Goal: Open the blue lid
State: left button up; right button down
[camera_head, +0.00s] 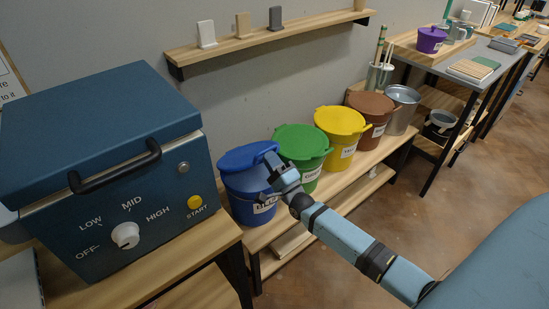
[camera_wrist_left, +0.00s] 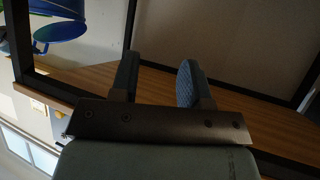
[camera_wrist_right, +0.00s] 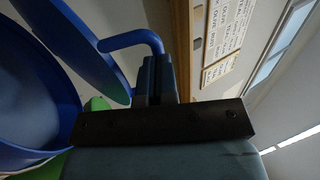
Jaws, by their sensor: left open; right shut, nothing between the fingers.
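The blue bucket (camera_head: 248,196) stands at the left end of the low shelf, with the blue lid (camera_head: 243,157) at its top. In the right wrist view the lid (camera_wrist_right: 82,42) is tilted, apart from the bucket rim on the near side. Its bent handle (camera_wrist_right: 132,40) reaches the fingertips. My right gripper (camera_head: 271,160) is shut and empty at the lid's right side; it also shows in the right wrist view (camera_wrist_right: 155,70). Whether it touches the handle is unclear. My left gripper (camera_wrist_left: 158,65) is open and empty, outside the head view.
Green (camera_head: 302,146), yellow (camera_head: 341,126) and brown (camera_head: 372,108) lidded buckets stand in a row to the right. A blue kiln (camera_head: 100,150) on a wooden table stands at the left. A wall shelf (camera_head: 265,38) runs above. The floor at right is clear.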

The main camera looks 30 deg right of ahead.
jog(key=w+r+g+p, duration=0.1)
jog(key=r+p, duration=0.1)
jog(key=w+r+g+p, duration=0.1)
jog(key=r+p, duration=0.1)
jog(key=p, duration=0.1)
jog(key=w+r+p, duration=0.2)
jog(key=r+p, duration=0.1)
jog(key=shift+a+g, duration=0.15)
jog(key=shift+g, duration=0.25)
pick_arm(q)
notch_tip(320, 180, up, 13)
jog(key=s+a+p, duration=0.1)
jog(key=p, duration=0.9)
jog(key=shift+s+a+r+p, duration=0.15)
jog(key=shift+s+r+p, duration=0.05)
jog(key=shift+p, duration=0.15)
pick_arm(e)
jog(key=w+r+g, duration=0.3)
jog(key=w, duration=0.4)
jog(key=w+a+r+g, duration=0.1)
jog(key=w+r+g, duration=0.2)
jog(key=w, duration=0.5)
jog(key=shift+w+a+r+h, duration=0.15)
jog(key=shift+w+r+h, duration=0.15)
jog(key=shift+r, duration=0.05)
pick_arm(q)
jog(key=shift+w+r, duration=0.1)
jog(key=shift+r, duration=0.1)
